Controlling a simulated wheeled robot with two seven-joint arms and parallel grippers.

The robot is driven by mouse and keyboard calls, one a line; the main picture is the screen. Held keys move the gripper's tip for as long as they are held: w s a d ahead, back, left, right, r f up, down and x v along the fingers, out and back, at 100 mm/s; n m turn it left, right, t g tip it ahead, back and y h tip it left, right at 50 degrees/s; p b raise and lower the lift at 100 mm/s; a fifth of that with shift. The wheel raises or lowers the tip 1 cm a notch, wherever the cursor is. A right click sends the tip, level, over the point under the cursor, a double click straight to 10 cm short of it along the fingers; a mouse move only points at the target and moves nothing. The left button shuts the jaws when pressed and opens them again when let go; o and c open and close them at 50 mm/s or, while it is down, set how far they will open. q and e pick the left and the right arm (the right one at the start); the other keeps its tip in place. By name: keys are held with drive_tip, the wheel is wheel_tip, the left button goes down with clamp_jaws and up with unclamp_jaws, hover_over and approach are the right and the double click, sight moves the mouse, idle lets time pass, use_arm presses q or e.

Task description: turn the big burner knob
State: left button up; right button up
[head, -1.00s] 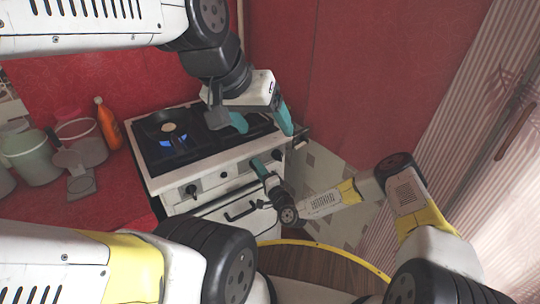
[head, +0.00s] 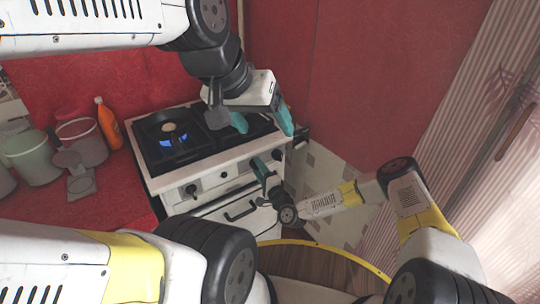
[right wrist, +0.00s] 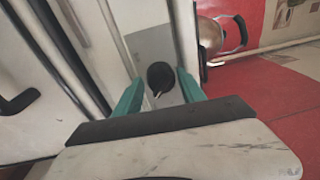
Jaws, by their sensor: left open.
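The white stove (head: 215,168) has black knobs on its front panel. One knob (head: 192,189) shows plainly at the left of the panel, and another knob (head: 277,155) is beside my right gripper (head: 268,163). In the right wrist view, a round black knob (right wrist: 161,77) with a pale pointer mark sits on a grey plate, seen between the two teal fingers of my right gripper (right wrist: 158,92). These fingers are apart; I cannot tell whether they touch the knob. My left gripper (head: 265,122) is open and empty above the right part of the cooktop.
A blue flame (head: 172,138) shows on the left burner. Pots (head: 82,143) and an orange bottle (head: 108,122) stand on the red counter (head: 115,200) to the left. An oven handle (head: 240,211) juts out below the panel. A red wall (head: 350,70) stands behind.

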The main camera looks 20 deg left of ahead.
drive_tip(key=shift+s, duration=0.1)
drive_tip(key=v, duration=0.7)
drive_tip(key=shift+s+d, duration=0.2)
drive_tip(key=shift+d, duration=0.05)
